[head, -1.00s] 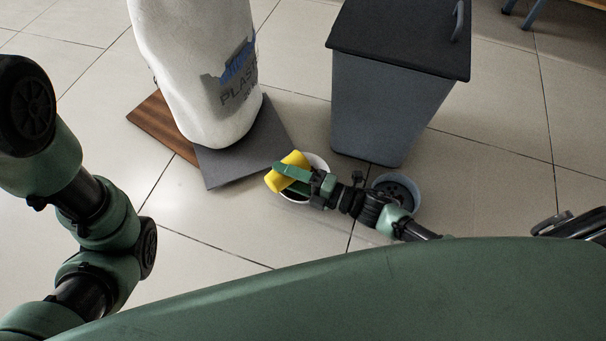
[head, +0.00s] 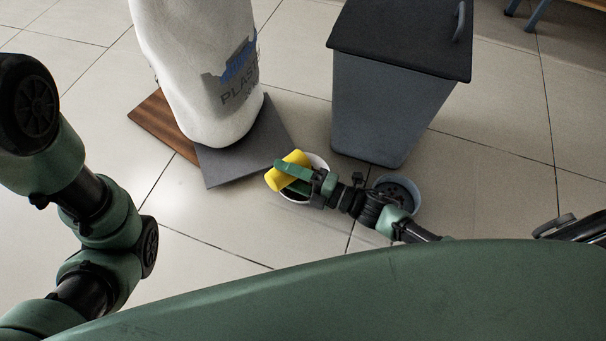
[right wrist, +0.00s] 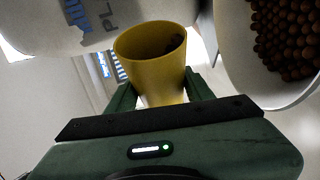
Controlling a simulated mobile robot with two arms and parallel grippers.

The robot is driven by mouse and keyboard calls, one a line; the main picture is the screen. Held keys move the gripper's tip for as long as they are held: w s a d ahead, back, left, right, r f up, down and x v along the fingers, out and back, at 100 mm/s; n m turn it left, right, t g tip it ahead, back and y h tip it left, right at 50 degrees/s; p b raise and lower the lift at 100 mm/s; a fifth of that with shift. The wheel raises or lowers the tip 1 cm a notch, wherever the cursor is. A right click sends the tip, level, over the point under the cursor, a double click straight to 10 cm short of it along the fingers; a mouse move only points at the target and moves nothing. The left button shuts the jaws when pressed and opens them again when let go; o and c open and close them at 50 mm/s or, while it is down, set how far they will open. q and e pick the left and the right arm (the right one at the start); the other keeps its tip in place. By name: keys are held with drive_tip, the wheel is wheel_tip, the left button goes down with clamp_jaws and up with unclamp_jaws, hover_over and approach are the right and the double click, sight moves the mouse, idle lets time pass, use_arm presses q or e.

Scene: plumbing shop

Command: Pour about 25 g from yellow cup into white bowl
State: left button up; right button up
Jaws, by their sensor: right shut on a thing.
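The yellow cup (head: 288,172) is tilted in my right gripper (head: 292,182), over the left side of the white bowl (head: 320,162). In the right wrist view, the cup (right wrist: 150,60) sits between the two green fingers of the gripper (right wrist: 160,92). A few dark brown balls show inside it, along the right side near the rim. The white bowl (right wrist: 232,62) is at the right of that view and holds many brown balls. My gripper hides part of the bowl in the head view. My left arm shows at the left, but its gripper is out of view.
A blue-grey round container (head: 416,188) stands on the floor beside my right wrist. A grey bin with a dark lid (head: 380,110) stands behind it. A white sack (head: 200,80) stands on a dark grey slab (head: 240,160) at the back left. Tiled floor is clear at the left.

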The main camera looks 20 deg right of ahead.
drive_tip(key=shift+w+d+r+m+t+y+b, duration=0.15)
drive_tip(key=shift+d+r+m+t, duration=0.15)
drive_tip(key=shift+m, duration=0.4)
drive_tip(key=shift+w+d+r+m+t+y+b, duration=0.15)
drive_tip(key=shift+r+m+t, duration=0.1)
drive_tip(key=shift+m, duration=0.45)
idle(3.0)
